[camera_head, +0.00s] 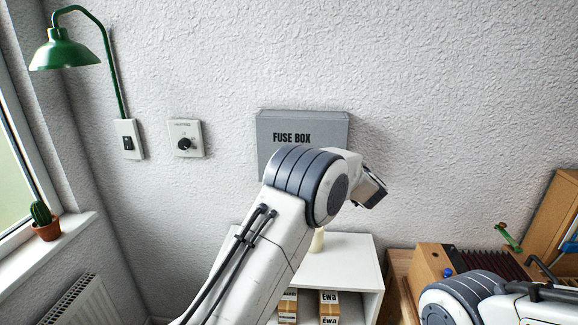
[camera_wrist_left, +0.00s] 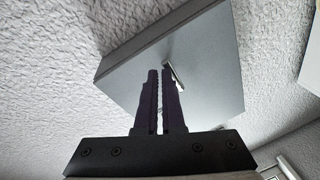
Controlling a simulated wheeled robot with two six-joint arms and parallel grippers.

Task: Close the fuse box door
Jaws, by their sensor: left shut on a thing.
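The grey fuse box (camera_head: 300,124) hangs on the wall at the middle of the head view, with FUSE BOX lettered on its door (camera_head: 291,138). My left arm hides its lower part. The door lies flat against the box, with no clear gap where it shows. In the left wrist view the box (camera_wrist_left: 205,55) fills the middle, with a small thin handle (camera_wrist_left: 174,75) on its face. My left gripper (camera_wrist_left: 164,78) is shut on the handle, its dark fingers nearly together. In the head view the fingers are hidden behind my wrist. My right gripper is out of view.
A wall switch (camera_head: 127,139), a dial plate (camera_head: 186,138) and a green lamp (camera_head: 66,52) are at the left. A white shelf (camera_head: 340,265) with boxes stands below the fuse box. A wooden piano action (camera_head: 435,262) is at the right, near my right arm.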

